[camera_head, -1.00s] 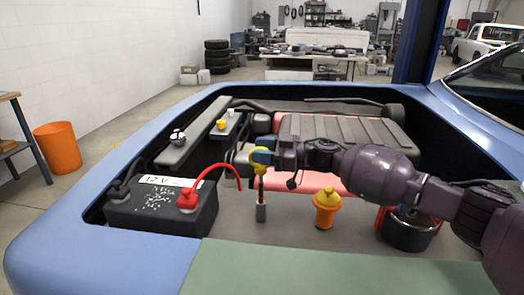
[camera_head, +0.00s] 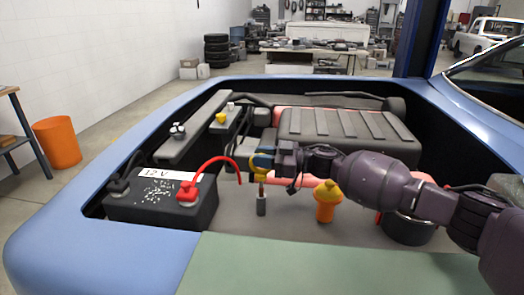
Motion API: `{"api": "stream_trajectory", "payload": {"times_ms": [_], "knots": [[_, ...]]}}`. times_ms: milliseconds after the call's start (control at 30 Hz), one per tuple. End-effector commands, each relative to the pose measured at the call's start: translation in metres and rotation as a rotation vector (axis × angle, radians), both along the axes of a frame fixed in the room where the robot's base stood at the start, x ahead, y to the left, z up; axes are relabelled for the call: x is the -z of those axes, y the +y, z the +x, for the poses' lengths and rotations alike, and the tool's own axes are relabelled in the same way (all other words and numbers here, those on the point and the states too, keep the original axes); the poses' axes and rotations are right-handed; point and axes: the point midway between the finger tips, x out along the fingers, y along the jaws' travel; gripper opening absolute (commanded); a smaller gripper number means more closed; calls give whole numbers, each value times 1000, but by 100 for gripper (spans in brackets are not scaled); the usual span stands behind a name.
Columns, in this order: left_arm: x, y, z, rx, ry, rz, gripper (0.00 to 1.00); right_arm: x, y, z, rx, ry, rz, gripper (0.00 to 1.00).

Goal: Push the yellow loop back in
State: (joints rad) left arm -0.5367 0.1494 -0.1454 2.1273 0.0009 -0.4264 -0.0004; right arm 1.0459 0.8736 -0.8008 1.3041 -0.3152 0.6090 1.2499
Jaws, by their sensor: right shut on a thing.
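The yellow loop (camera_head: 260,165) is the handle of a dipstick in the engine bay. My right gripper (camera_head: 272,161), coming in from the right, is shut on the loop. A short stretch of brownish stick shows below the loop and runs down to the upright grey tube (camera_head: 261,206). The loop stands a little above the tube's top, roughly in line with it. The gripper hides part of the loop. My left gripper is not in view.
The black battery (camera_head: 160,207) with a red cable (camera_head: 213,160) is left of the tube. An orange-yellow capped filler (camera_head: 327,203) and a dark round pot (camera_head: 408,229) are to the right. The green cover (camera_head: 330,268) lies in front.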

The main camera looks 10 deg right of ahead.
Motion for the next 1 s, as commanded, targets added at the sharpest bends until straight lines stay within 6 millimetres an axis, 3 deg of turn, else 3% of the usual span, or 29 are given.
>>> {"api": "stream_trajectory", "payload": {"times_ms": [67,100,233,633,1000], "knots": [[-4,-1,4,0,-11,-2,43,-5,-2,2,8,-10,-2,0],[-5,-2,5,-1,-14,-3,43,-6,-2,2,8,-10,-2,24],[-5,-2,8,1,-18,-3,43,-6,-2,2,6,-10,-1,44],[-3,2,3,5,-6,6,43,-13,-1,1,3,-9,0,44],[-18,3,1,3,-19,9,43,-83,-1,1,4,-16,-1,44]]}}
